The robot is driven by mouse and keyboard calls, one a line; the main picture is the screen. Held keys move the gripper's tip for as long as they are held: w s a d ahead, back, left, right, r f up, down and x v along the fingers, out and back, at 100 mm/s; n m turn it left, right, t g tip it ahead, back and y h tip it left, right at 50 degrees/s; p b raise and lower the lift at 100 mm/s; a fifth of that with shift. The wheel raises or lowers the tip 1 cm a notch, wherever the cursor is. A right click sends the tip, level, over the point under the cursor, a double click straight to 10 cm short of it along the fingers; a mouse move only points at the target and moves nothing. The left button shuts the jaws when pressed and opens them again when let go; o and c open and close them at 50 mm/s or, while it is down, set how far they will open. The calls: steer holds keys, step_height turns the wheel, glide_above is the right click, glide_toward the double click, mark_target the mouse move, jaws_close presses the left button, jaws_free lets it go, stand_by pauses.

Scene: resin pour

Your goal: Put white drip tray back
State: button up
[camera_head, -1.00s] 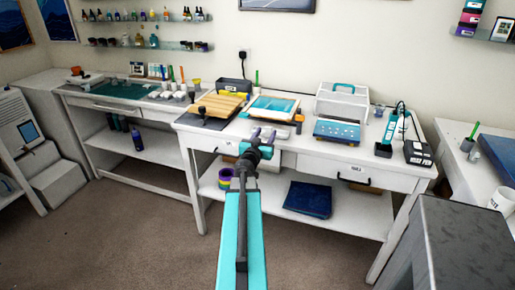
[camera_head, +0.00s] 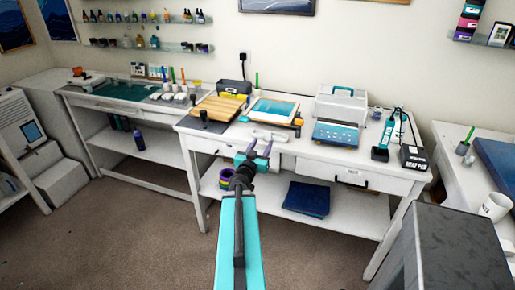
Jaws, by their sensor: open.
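A flat white piece (camera_head: 270,136) lies near the front edge of the white workbench, just beyond my fingertips. It looks like the white drip tray, but it is too small to be sure. My gripper (camera_head: 254,151) is open, with its two purple-grey fingers apart and nothing visible between them. It hangs in front of the bench, by the drawer fronts, and appears clear of the white piece.
Behind the white piece lies a teal-and-white panel (camera_head: 274,108), with a wooden board (camera_head: 217,107) to its left. A blue dotted block (camera_head: 336,133) and a white case (camera_head: 341,104) stand to the right. A grey block (camera_head: 455,245) fills the lower right.

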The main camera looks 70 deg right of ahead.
steer(key=shift+a+r+p, duration=0.1)
steer(key=shift+a+p, duration=0.3)
steer(key=shift+p, duration=0.5)
steer(key=a+p, duration=0.1)
steer(key=p, duration=0.2)
steer(key=shift+a+p, duration=0.35)
steer(key=shift+p, duration=0.5)
steer(key=shift+a+p, duration=0.25)
steer(key=shift+p, duration=0.35)
steer(key=shift+a, duration=0.1)
